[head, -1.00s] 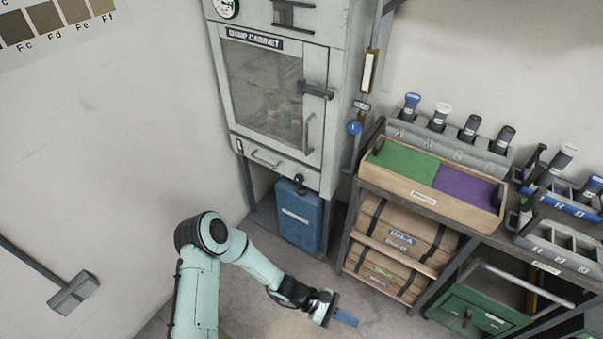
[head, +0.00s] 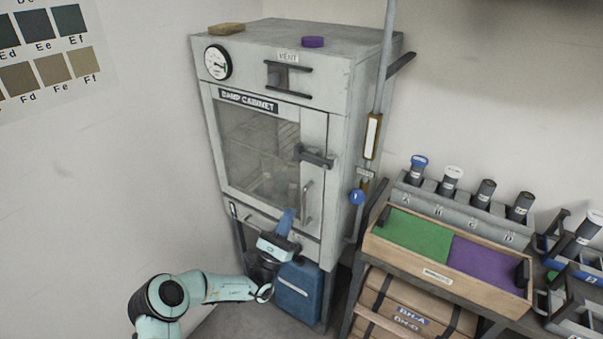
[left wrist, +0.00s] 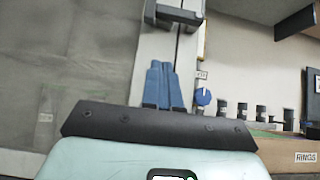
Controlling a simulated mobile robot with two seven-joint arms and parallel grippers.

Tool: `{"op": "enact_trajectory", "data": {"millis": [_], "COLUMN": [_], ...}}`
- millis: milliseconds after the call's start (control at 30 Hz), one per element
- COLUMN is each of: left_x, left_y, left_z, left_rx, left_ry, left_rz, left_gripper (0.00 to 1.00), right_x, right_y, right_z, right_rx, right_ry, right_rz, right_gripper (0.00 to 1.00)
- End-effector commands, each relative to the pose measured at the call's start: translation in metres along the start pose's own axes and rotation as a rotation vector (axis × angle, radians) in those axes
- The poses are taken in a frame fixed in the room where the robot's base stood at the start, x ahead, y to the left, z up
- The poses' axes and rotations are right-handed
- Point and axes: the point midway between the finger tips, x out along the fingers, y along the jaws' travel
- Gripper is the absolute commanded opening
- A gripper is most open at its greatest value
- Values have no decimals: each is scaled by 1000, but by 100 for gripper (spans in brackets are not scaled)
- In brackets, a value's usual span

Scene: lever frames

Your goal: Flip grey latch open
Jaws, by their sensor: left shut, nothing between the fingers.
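The damp cabinet (head: 335,130) stands against the wall with its glass door closed. A dark grey latch (head: 314,156) lies level across the door's right edge, above a vertical door handle (head: 307,203). The latch also shows at the top of the left wrist view (left wrist: 178,14). My left gripper (head: 286,220) is in front of the lower part of the door, below and left of the latch, its blue fingers pointing up. In the left wrist view its fingers (left wrist: 163,86) are together and empty, with a gap between them and the latch. My right gripper is not in view.
A blue container (head: 298,292) stands under the cabinet. To the right, a shelf holds a wooden tray (head: 400,250) with green and purple sections, and a grey rack (head: 460,222) of dark cylinders.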

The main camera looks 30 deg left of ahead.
Motion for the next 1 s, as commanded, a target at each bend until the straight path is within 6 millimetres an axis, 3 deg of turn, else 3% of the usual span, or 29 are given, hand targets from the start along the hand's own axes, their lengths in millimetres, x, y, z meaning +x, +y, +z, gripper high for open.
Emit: {"op": "enact_trajectory", "data": {"millis": [333,800,1000], "left_x": [12,107,124], "left_y": [-1,-2,-2], "left_z": [0,2,22], "left_rx": [-1,-2,-2], "left_ry": [1,0,2], "left_rz": [-4,-4,-4], "left_gripper": [0,0,0], "right_x": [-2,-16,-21], "right_y": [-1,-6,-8], "right_z": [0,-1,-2], "right_rx": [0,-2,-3], "right_ry": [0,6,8], "right_rz": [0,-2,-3], "right_gripper": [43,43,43]}}
